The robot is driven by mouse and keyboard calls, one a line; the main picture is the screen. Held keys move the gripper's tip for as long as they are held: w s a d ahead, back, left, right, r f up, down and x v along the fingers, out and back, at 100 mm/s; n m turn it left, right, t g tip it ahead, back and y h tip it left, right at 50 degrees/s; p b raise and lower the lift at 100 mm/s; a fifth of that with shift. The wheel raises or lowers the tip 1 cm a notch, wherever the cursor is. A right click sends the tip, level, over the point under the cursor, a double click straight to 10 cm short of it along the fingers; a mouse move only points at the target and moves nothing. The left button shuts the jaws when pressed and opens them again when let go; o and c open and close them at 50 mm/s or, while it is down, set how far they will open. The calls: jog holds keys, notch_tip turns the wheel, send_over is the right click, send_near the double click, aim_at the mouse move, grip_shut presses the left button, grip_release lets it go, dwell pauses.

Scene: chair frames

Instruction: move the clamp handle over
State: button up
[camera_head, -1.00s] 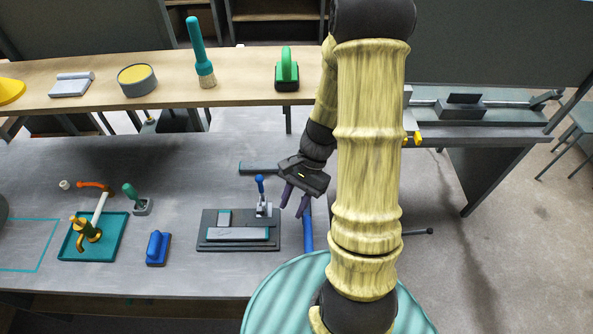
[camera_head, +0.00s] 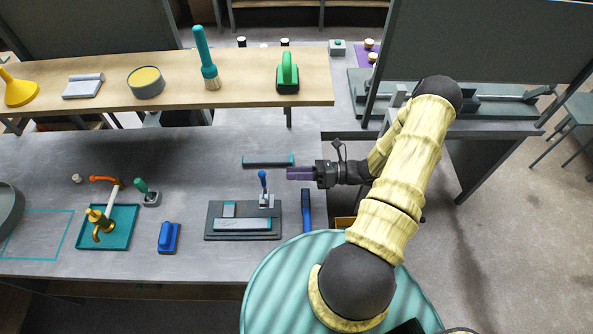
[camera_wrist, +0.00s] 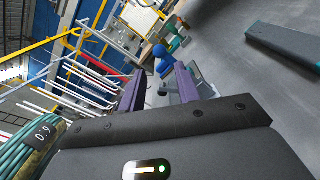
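The toggle clamp (camera_head: 266,200) stands at the right end of the dark fixture plate (camera_head: 215,236). Its blue handle (camera_head: 263,182) points up. My gripper (camera_head: 290,173) is level, its purple fingers pointing left, a short way right of the handle and apart from it. In the wrist view the two fingers of my gripper (camera_wrist: 160,77) are spread with nothing held. The blue handle (camera_wrist: 160,52) shows beyond the gap between them. The clamp's lower part is partly hidden by the fingers there.
A dark bar with teal ends (camera_head: 268,160) lies just behind the clamp. A blue-handled tool (camera_head: 306,212) lies right of the plate. A blue block (camera_head: 169,237) and a teal tray (camera_head: 122,230) are to the left. A wooden shelf (camera_head: 240,97) runs behind.

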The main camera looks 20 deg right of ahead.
aim_at(264, 182)
jog(key=shift+a, duration=0.15)
jog(key=x, duration=0.8)
jog(key=shift+c, duration=0.2)
jog(key=c, duration=0.4)
